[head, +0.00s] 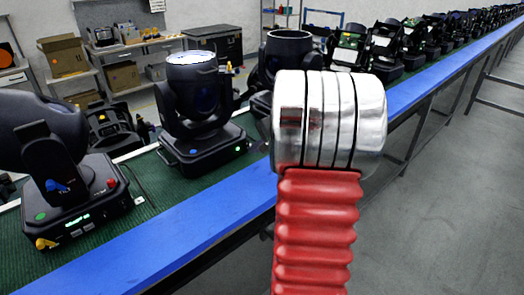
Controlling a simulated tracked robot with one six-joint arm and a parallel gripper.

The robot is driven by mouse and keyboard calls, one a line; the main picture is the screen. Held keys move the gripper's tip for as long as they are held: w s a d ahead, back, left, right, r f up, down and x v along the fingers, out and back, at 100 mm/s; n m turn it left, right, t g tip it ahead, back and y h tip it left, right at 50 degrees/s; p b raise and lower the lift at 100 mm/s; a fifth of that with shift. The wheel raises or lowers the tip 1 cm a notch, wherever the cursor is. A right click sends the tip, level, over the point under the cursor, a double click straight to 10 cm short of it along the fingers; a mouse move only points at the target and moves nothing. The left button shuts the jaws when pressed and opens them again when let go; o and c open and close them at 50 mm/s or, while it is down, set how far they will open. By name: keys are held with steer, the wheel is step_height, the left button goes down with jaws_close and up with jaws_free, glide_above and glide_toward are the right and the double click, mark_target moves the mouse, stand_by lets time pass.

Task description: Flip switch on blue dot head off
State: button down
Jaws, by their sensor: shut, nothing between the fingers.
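The blue dot head is a black moving-head light (190,100) with a pale round lens top, upright on the green belt left of centre. A small blue dot (193,152) is on the front of its base, and a small green light shows near the base's right corner. I cannot make out its switch or the switch's position. My arm's red ribbed section with a silver end stands in the foreground, right of this head. My gripper's fingers do not show.
A nearer head (70,180) at left has a green dot and yellow plug. Another head (288,55) stands partly behind my arm. Several more line the belt rightward. A blue rail (170,245) edges the belt. Grey floor (450,200) is clear at right.

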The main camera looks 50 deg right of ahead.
steer(key=shift+w, duration=0.45)
steer(key=shift+w+f, duration=0.1)
stand_by(0.4)
steer(key=shift+d+r, duration=0.1)
steer(key=shift+r, duration=0.7)
steer(key=shift+s, duration=0.4)
steer(key=s, duration=0.3)
steer(key=shift+s+a+r, duration=0.2)
steer(key=shift+a+r, duration=0.05)
steer(key=shift+r, duration=0.05)
steer(key=v, duration=0.9)
steer(key=shift+s+r, duration=0.25)
steer(key=shift+r, duration=0.05)
